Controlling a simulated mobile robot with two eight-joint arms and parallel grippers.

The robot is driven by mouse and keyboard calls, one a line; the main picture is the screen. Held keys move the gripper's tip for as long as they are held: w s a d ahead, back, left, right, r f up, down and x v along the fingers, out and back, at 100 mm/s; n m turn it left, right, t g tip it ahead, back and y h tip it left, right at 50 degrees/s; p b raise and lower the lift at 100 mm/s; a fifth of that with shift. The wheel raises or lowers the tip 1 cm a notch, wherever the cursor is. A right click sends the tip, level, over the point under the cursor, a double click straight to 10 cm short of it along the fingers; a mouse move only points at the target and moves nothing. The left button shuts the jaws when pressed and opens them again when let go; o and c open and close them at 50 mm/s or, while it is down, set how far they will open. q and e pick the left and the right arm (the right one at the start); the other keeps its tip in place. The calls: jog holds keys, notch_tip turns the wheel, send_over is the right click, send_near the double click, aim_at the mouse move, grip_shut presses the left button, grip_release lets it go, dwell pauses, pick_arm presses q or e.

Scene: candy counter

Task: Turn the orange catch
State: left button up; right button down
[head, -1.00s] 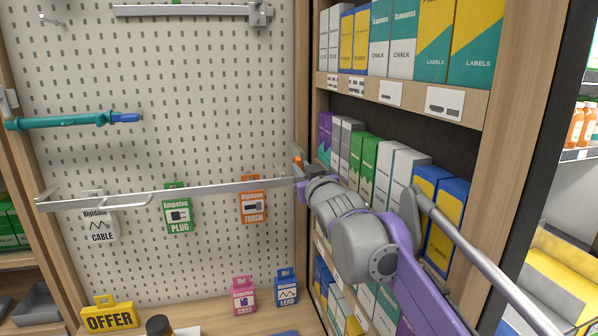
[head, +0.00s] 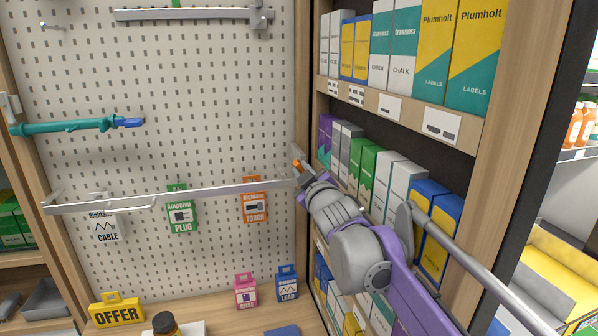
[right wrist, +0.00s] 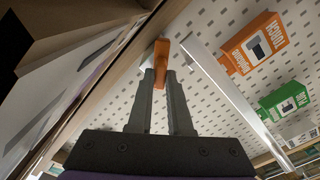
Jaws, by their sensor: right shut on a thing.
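The orange catch (head: 298,165) sits at the right end of the metal rail bar (head: 170,197), by the wooden side post. In the right wrist view the orange catch (right wrist: 161,62) stands between my two dark fingertips. My right gripper (head: 303,170) is shut on it, and its fingers partly hide it in the head view. The same gripper (right wrist: 162,78) fills the lower middle of the right wrist view. My left gripper is not in view.
Hanging packs PLUG (head: 181,213), TORCH (head: 254,204) and CABLE (head: 105,226) are behind the bar. Shelves of boxes (head: 395,185) stand close to my right arm. A teal and blue rod (head: 75,125) is at left. An OFFER sign (head: 117,311) stands on the counter.

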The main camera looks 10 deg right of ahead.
jog(key=n+p, duration=0.1)
jog(key=n, duration=0.2)
jog(key=shift+s+d+r, duration=0.1)
jog(key=shift+s, duration=0.05)
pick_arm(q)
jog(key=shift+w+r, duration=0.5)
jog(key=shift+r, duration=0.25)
pick_arm(e)
jog(key=shift+f+n, duration=0.2)
jog(key=shift+n, duration=1.5)
jog(key=n, duration=0.3)
